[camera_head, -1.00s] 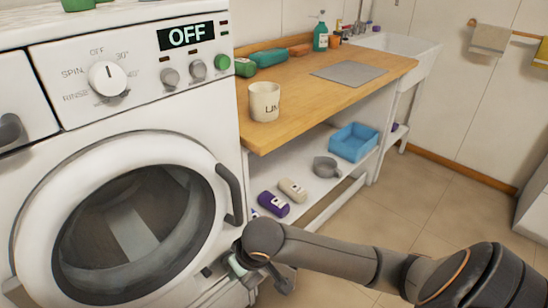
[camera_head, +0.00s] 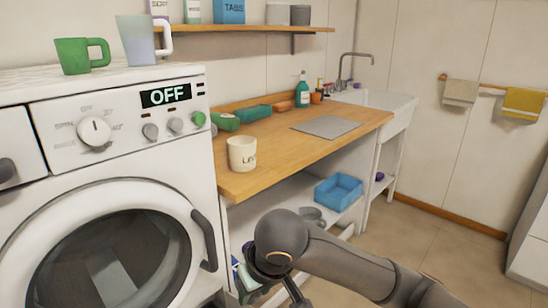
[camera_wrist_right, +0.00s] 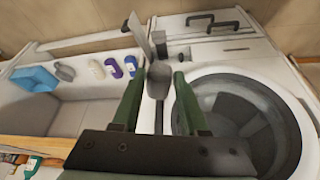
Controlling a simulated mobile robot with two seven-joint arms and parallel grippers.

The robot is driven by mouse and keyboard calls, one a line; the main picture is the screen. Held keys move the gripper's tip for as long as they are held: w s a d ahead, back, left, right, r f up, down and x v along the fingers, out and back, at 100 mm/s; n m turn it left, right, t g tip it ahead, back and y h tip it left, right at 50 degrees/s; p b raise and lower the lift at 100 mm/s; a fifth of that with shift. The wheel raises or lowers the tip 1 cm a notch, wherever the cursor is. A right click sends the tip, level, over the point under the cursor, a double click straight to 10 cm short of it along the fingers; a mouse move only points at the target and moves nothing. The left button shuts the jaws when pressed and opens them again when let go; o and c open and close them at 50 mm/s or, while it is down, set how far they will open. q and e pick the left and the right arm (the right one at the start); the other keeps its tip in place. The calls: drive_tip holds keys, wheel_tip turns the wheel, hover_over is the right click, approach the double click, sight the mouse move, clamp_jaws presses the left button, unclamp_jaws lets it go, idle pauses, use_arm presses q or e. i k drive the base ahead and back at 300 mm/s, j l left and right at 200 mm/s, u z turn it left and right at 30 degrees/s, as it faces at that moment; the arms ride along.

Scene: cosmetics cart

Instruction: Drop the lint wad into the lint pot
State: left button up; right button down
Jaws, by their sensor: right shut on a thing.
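The lint pot (camera_head: 242,155) is a cream cup with partly readable dark lettering, upright near the front left corner of the wooden worktop. My right gripper (camera_head: 252,288) is low in front of the washer's right edge, below the worktop, mostly hidden by its own wrist. In the right wrist view its two green fingers (camera_wrist_right: 158,82) stand either side of a grey lump, which I take to be the lint wad (camera_wrist_right: 158,78). The gripper is shut on it. The inside of the pot cannot be seen. My left gripper is not in view.
The washer (camera_head: 110,215) stands left of the worktop (camera_head: 290,147). A green box and teal tray lie behind the pot, a grey mat (camera_head: 326,127) to its right. A blue bin (camera_head: 338,192) sits on the lower shelf. A wall shelf (camera_head: 250,29) hangs above.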

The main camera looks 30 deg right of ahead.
sight(243, 163)
drive_tip(key=i+j+z, duration=0.1)
drive_tip(key=z, duration=0.9)
drive_tip(key=i+j, duration=0.25)
drive_tip(key=i+l, duration=0.15)
drive_tip(key=l, duration=0.2)
drive_tip(key=i+l, duration=0.15)
drive_tip(key=l, duration=0.25)
drive_tip(key=i+l, duration=0.1)
drive_tip(key=l, duration=0.25)
drive_tip(key=i+l+u, duration=0.1)
drive_tip(key=l, duration=0.25)
drive_tip(key=i+l+u, duration=0.1)
drive_tip(key=l, duration=0.25)
drive_tip(key=u, duration=1.25)
